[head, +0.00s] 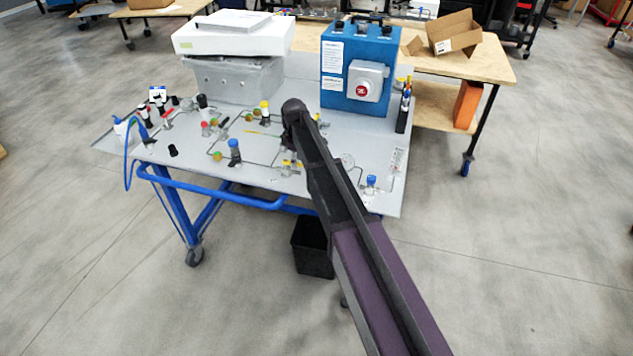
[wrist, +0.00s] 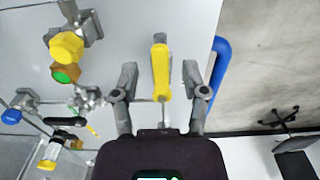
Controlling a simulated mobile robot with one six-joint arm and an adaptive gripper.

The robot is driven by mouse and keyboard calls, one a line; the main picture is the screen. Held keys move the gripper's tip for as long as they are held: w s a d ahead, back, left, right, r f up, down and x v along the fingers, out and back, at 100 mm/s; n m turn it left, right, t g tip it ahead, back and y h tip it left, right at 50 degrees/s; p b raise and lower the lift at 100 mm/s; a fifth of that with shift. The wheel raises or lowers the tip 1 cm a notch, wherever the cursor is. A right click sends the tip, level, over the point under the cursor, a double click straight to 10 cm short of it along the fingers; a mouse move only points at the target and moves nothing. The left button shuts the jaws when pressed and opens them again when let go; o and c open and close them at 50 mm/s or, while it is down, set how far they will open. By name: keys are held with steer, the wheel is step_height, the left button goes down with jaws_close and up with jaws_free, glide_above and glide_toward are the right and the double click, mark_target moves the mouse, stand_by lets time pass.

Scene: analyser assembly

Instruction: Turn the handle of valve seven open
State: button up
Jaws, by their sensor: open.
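In the wrist view my gripper (wrist: 159,72) is open, one finger on each side of a yellow handle (wrist: 160,75). The handle is long and narrow, with a grey end at the top and a thin grey rod below it. I see a gap on both sides, so the fingers look apart from it. No number is readable, so I cannot tell whether this is valve seven. In the head view my arm covers part of the grey panel (head: 190,165) with its valves, and my gripper cannot be made out there.
Left of my gripper stand a yellow knob (wrist: 67,46), a green-faced fitting (wrist: 66,73), a black lever (wrist: 65,122) and a blue knob (wrist: 11,117). A blue rail (wrist: 219,62) runs close on the right. A blue box (head: 345,60) stands at the panel's back.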

steer(key=shift+s, duration=0.1)
steer(key=shift+s+a+m, duration=0.2)
steer(key=shift+s+m, duration=0.1)
steer(key=shift+m, duration=0.75)
steer(key=shift+s+a+m, duration=0.15)
steer(key=shift+s+m, duration=0.1)
steer(key=shift+m, duration=0.8)
steer(key=m, duration=0.2)
steer(key=s+a+m, duration=0.1)
steer(key=m, duration=0.1)
steer(key=shift+a, duration=0.1)
steer(key=m, duration=0.2)
steer(key=a+m, duration=0.1)
steer(key=m, duration=0.1)
steer(key=shift+s+a, duration=0.2)
steer(key=m, duration=0.1)
steer(key=a+m, duration=0.1)
steer(key=m, duration=0.1)
step_height(320, 180, up, 14)
steer(key=p, duration=1.4)
steer(key=s+d+f+b, duration=2)
steer(key=s+f+b, duration=0.1)
steer(key=f+b, duration=0.1)
steer(key=shift+d+f+n+b, duration=0.2)
steer(key=shift+f+n+b, duration=0.2)
